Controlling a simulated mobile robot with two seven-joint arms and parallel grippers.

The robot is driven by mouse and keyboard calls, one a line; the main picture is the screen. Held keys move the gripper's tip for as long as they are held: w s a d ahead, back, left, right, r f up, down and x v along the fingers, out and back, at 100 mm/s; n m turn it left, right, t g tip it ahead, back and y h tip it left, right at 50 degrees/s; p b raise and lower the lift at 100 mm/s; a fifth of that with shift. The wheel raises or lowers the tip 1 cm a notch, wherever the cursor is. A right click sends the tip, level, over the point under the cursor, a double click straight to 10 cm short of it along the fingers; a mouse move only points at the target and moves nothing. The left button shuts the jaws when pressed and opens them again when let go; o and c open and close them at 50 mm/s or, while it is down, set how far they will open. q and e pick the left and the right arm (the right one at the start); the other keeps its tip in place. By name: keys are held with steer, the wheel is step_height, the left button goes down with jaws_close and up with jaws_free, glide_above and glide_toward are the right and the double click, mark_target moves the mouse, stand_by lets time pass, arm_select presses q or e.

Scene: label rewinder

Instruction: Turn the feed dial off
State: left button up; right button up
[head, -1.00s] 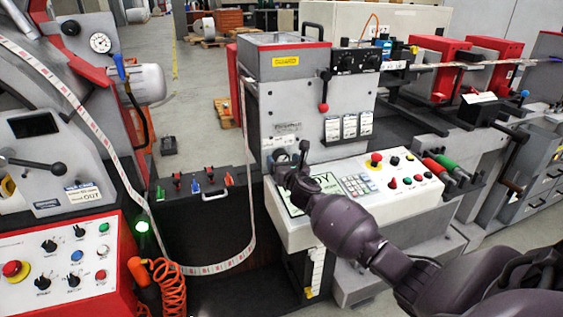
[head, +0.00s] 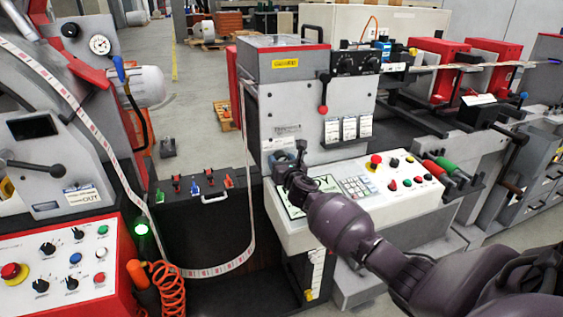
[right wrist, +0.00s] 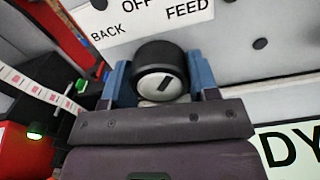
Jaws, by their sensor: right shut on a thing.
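The feed dial (right wrist: 160,73) is a round black knob with a silver face and a dark slot. It sits between the two blue fingers of my right gripper (right wrist: 161,80), which is shut on it. The slot slants, its upper end leaning right towards the FEED side. A white label (right wrist: 120,24) behind the dial reads BACK, OFF and FEED. In the head view my right gripper (head: 291,160) is at the lower left of the grey machine front (head: 285,110), and it largely hides the dial. My left gripper is not in view.
A control panel (head: 410,182) with buttons and a keypad lies just below and right of my right gripper. A printed label web (head: 247,200) loops down at left. Another button panel (head: 60,262) stands at lower left.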

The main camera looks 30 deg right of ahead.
steer(key=shift+r+n+p, duration=0.2)
steer(key=shift+n+p, duration=0.6)
steer(key=shift+p, duration=0.45)
steer(key=shift+f+n+p, duration=0.1)
steer(key=shift+n+p, duration=0.75)
steer(key=shift+n, duration=0.25)
steer(key=shift+f+n+p, duration=0.1)
steer(key=shift+n+p, duration=0.4)
steer(key=shift+n, duration=0.6)
steer(key=shift+n+p, duration=0.3)
steer(key=shift+n, duration=0.5)
steer(key=o, duration=0.9)
